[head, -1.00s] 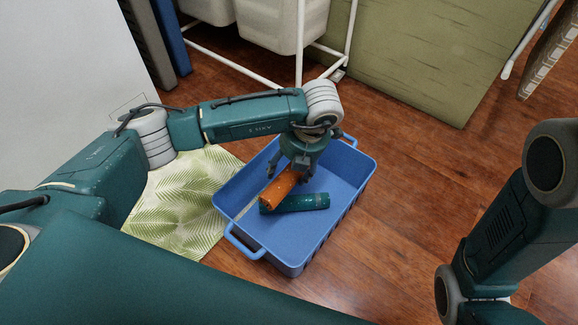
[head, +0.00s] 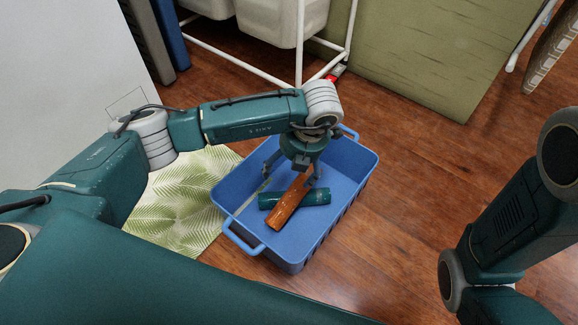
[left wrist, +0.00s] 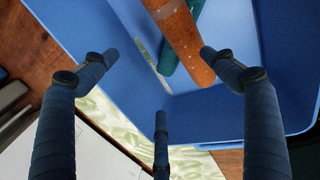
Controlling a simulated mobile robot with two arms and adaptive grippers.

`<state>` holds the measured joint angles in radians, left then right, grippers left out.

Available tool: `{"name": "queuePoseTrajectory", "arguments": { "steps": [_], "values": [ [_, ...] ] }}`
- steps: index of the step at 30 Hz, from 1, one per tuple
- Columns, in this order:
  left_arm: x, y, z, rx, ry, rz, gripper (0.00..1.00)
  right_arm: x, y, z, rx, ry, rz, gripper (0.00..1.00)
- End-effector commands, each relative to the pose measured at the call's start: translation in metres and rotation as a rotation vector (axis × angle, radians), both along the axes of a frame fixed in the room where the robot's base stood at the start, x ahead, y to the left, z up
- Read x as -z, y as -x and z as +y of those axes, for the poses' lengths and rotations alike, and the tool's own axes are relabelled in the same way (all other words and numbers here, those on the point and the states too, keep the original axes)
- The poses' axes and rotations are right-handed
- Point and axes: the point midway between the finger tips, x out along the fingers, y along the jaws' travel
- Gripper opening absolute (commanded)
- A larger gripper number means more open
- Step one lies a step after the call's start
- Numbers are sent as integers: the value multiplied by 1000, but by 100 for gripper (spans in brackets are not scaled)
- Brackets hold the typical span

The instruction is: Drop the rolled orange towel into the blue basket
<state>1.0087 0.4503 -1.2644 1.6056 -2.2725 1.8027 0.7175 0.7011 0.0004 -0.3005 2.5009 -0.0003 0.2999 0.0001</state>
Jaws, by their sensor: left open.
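The rolled orange towel (head: 288,205) lies inside the blue basket (head: 238,190), slanting across a teal roll (head: 318,197). My left gripper (head: 289,177) is open above the basket, by the far end of the orange towel. In the left wrist view its spread fingers (left wrist: 160,75) hold nothing. The orange towel (left wrist: 180,40) shows there beyond the fingers, partly over the teal roll (left wrist: 170,60), with the blue basket's floor around them. One fingertip overlaps the towel's edge in that view; I cannot tell whether they touch. My right gripper is not in view.
A green leaf-print mat (head: 180,205) lies left of the basket. A white-framed rack with pale bins (head: 270,22) and an olive panel (head: 420,50) stand behind. A small red item (head: 335,73) is by the rack's foot. Wooden floor (head: 395,195) is clear to the right.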

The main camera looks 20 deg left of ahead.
Motion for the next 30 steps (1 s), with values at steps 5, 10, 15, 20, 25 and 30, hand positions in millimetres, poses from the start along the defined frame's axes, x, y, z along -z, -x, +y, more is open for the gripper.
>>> {"name": "queuePoseTrajectory", "arguments": {
  "steps": [5,10,15,20,25,30],
  "values": [
    [-9,0,-3,1,2,-2,85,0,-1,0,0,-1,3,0],
    [-39,2,-11,2,1,-4,85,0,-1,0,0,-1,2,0],
    [-75,5,-21,3,3,-5,85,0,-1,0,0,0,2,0],
    [-101,7,-26,2,0,-4,85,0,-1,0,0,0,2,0],
    [-114,9,-30,0,0,-1,85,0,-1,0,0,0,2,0],
    [-116,10,-31,1,0,1,85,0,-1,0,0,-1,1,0]
  ]
}}
